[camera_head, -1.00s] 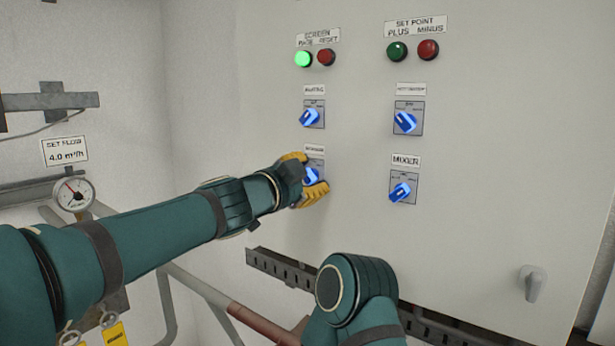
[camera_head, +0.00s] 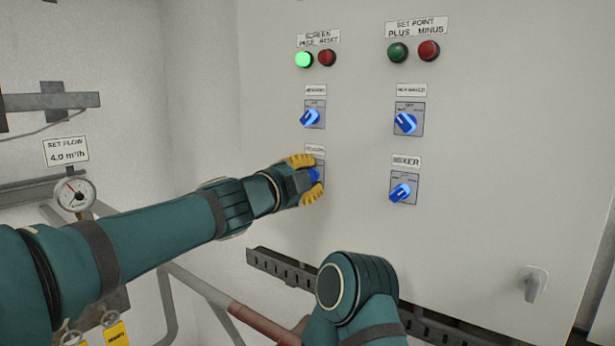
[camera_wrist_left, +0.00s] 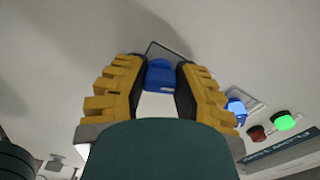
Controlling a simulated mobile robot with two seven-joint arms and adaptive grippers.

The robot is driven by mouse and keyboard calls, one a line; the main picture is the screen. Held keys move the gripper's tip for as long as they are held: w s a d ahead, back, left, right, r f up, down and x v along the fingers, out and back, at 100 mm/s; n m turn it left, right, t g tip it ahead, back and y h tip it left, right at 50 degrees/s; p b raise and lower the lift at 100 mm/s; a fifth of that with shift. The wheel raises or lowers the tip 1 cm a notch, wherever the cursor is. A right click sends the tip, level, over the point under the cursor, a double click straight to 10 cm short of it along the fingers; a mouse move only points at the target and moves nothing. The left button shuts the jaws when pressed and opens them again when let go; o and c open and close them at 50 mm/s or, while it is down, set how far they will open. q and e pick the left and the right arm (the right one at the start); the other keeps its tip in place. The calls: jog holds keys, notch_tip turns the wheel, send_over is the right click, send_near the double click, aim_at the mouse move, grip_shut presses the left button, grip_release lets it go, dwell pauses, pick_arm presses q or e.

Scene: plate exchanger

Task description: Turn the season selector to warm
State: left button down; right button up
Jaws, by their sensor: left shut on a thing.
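The season selector (camera_head: 315,174) is a blue knob on a grey plate, low in the left column of the white panel. Its label above is blurred and partly covered. My left gripper (camera_head: 312,181) has its yellow fingers on either side of the knob. In the left wrist view the blue knob (camera_wrist_left: 160,76) sits between the two fingertips (camera_wrist_left: 159,78), which are shut on it. The knob's pointer direction is hidden by the gripper. Of my right arm only a teal link shows, and its gripper is out of view.
Other blue selectors sit above (camera_head: 312,117), at upper right (camera_head: 405,122) and at lower right beneath the mixer label (camera_head: 400,192). A lit green button (camera_head: 304,60) and a red button (camera_head: 327,58) are at the top. A slotted rail (camera_head: 275,265) runs below.

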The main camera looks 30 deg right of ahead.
pick_arm(q)
jog(key=m, duration=0.6)
jog(key=shift+b, duration=0.35)
jog(key=m+b, duration=0.1)
jog(key=m, duration=0.6)
jog(key=shift+r, duration=0.1)
jog(key=c, duration=0.7)
grip_release()
jog(key=v, duration=1.2)
jog(key=shift+w, duration=0.1)
